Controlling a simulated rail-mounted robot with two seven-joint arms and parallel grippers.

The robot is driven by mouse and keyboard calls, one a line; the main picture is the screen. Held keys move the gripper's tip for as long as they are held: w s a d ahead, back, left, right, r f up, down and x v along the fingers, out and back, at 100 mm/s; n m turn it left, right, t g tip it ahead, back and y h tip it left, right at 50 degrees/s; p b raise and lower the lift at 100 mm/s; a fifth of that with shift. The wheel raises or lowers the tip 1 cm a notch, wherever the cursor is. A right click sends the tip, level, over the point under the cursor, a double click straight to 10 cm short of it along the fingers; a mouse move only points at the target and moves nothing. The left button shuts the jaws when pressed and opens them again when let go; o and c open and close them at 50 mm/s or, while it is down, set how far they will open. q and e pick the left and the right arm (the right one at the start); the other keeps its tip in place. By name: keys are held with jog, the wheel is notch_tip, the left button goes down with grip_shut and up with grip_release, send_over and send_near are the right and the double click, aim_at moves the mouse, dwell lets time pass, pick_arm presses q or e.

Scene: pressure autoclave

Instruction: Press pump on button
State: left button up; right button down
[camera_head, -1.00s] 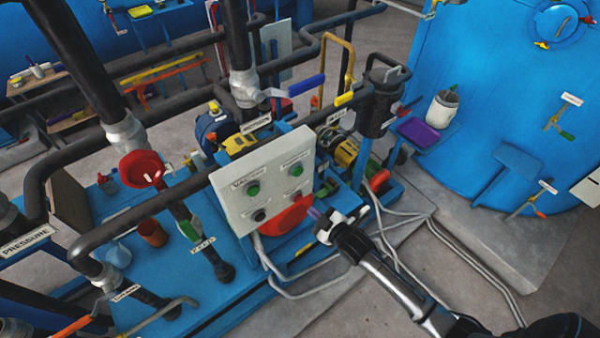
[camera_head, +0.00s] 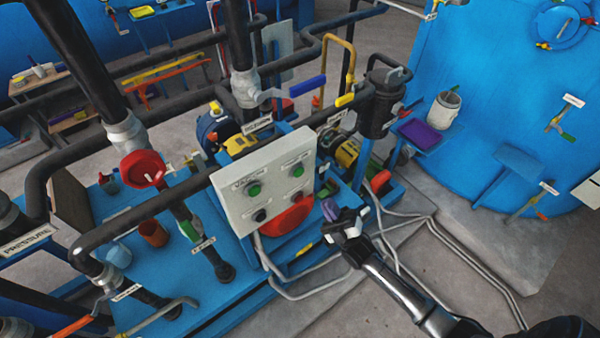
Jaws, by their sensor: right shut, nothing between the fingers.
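A pale control panel (camera_head: 275,187) stands tilted in the middle of the view. The label text is too blurred to read surely. My right gripper (camera_head: 333,212) is shut and empty, to the right of the panel's lower right corner and apart from the buttons. My left gripper is not in view.
A red round part (camera_head: 288,217) sits at the panel's lower edge. Dark pipes (camera_head: 180,205) cross left of the panel, with a red handwheel (camera_head: 143,168). A blue tank (camera_head: 490,90) stands at right. Grey floor (camera_head: 440,285) is open at lower right, with cables across it.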

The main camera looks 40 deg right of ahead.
aim_at(299, 172)
jog(key=shift+w, duration=0.1)
dwell(0.3)
jog(key=w+b, duration=0.4)
jog(key=w, duration=0.4)
jog(key=shift+w, duration=0.35)
jog(key=shift+w, duration=0.2)
dwell(1.9)
jog(key=shift+w+b, duration=0.2)
jog(key=shift+b, duration=0.1)
